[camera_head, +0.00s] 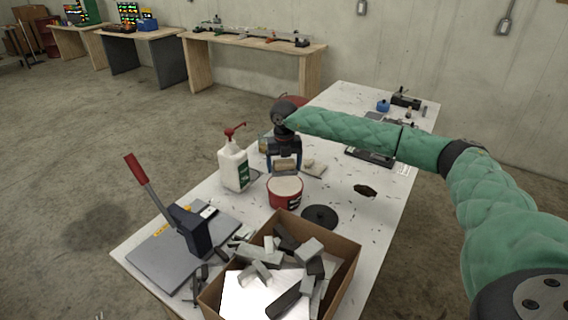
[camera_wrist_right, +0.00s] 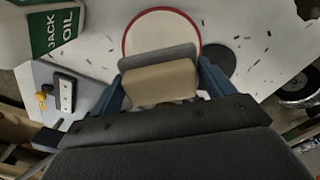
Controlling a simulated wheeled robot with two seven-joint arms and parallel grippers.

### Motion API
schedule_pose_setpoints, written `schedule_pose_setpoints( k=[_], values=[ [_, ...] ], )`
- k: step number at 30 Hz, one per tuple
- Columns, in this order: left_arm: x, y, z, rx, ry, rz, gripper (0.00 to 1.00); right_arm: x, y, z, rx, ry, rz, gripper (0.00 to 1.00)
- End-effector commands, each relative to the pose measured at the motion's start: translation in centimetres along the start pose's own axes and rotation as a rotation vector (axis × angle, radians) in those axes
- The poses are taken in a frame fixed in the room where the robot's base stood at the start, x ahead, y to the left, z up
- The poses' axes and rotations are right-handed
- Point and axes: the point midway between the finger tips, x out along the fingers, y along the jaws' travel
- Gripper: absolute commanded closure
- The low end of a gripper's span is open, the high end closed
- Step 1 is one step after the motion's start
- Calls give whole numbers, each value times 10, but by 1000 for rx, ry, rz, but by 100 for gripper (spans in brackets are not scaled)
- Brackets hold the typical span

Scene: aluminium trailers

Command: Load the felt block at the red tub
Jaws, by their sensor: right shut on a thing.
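The red tub (camera_head: 286,194) stands on the white table, open at the top with a pale surface inside; its round red rim (camera_wrist_right: 162,12) shows at the top of the right wrist view. My right gripper (camera_head: 284,160) is shut on the felt block (camera_wrist_right: 160,80), a tan block with a grey layer on its far side. In the head view the block (camera_head: 285,165) is just behind and above the tub. In the wrist view it overlaps the tub's near rim. Whether they touch cannot be told. My left gripper is not in view.
A white pump bottle (camera_head: 233,166) stands left of the tub. A black disc (camera_head: 320,216) lies to its right. A cardboard box (camera_head: 350,262) of grey offcuts is in front. A lever tool with a red handle (camera_head: 137,168) is at the left. Dark scraps litter the table (camera_head: 345,215).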

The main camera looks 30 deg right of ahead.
Motion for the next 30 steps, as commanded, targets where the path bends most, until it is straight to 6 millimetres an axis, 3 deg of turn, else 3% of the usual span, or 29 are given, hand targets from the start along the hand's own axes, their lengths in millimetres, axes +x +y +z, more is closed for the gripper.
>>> schedule_pose_setpoints(
  k=[5, 13, 21, 30],
  values=[
    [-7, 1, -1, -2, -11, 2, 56, 19, 0, 0, 2, 1, 0, 37],
    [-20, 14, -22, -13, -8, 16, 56, 40, 0, 0, 2, 1, -1, 37],
    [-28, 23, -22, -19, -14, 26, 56, 47, 0, 0, 2, 0, 0, 37],
    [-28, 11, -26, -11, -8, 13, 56, 48, 0, 0, 2, 0, 0, 37]
  ],
)
